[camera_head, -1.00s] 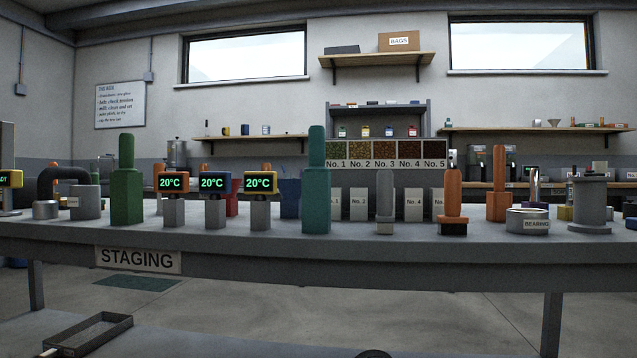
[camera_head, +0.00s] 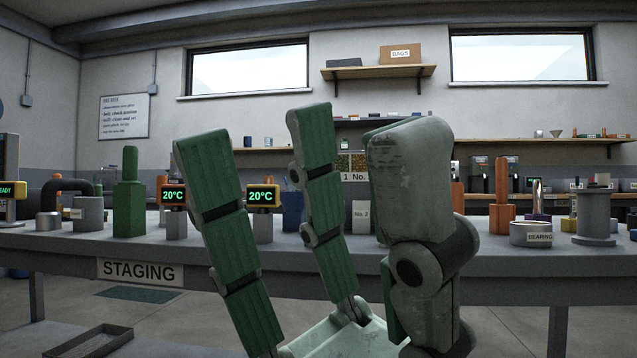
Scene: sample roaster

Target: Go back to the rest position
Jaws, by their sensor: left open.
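My left gripper (camera_head: 300,145) stands upright in the middle of the head view, close to the camera. Its several fingers with green ribbed pads are spread open, with nothing held between them. It is in front of the staging table (camera_head: 75,245) and hides much of the middle of it. My right gripper is not in view.
On the table stand a green block (camera_head: 129,195), displays reading 20°C (camera_head: 263,196), an orange block (camera_head: 502,205), a bearing ring (camera_head: 530,233) and a grey spool (camera_head: 596,215). A dark tray (camera_head: 95,343) lies low at the front left. Shelves and windows are on the back wall.

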